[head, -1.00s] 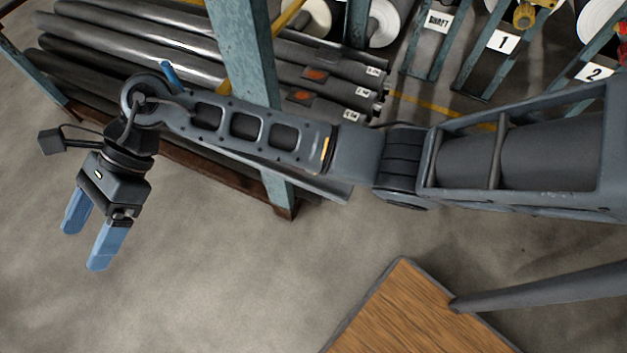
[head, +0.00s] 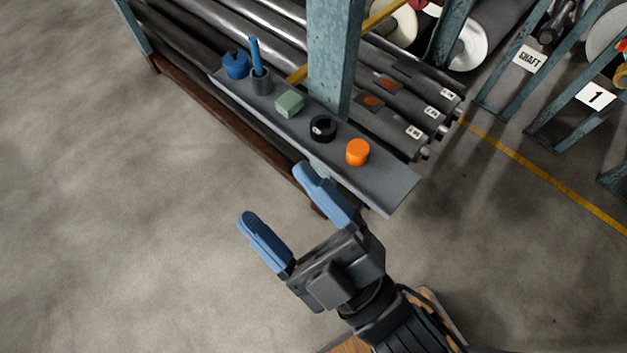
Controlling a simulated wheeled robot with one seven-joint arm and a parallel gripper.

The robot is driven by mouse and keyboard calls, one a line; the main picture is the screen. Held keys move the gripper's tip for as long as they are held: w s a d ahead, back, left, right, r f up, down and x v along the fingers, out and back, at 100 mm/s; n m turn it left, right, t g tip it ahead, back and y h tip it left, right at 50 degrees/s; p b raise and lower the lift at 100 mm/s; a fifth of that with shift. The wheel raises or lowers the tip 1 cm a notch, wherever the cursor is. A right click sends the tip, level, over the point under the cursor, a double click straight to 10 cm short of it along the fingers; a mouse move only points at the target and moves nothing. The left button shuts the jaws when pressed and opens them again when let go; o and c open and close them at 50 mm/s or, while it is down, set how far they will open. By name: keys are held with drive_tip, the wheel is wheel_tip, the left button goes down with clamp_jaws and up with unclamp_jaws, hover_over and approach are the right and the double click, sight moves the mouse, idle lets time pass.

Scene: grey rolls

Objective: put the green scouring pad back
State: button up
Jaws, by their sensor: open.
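A green scouring pad (head: 289,104), a small pale green block, lies on a narrow grey shelf (head: 385,191) fixed along the front of the roll rack. It sits between a dark cup (head: 262,82) with a blue stick in it and a black ring (head: 323,128). My gripper (head: 275,195) is open and empty, its blue fingers apart and pointing up and left. It appears in front of the shelf, below the pad in the picture, touching nothing that I can see. The far finger's tip comes close to the shelf's front edge in the picture.
A blue lidded object (head: 235,65) and an orange cylinder (head: 357,152) also stand on the shelf. A teal rack post (head: 335,55) rises right behind it. Long dark rolls (head: 415,92) lie behind. The floor (head: 130,220) at left is clear.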

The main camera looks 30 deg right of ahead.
drive_tip(key=s+d+f+m+g+h, duration=0.4)
drive_tip(key=s+d+m+g+h, duration=0.2)
drive_tip(key=s+d+m, duration=0.5)
drive_tip(key=s+d+g, duration=0.1)
drive_tip(key=s+d, duration=0.3)
drive_tip(key=s, duration=0.1)
drive_tip(key=shift+d+m+h, duration=0.3)
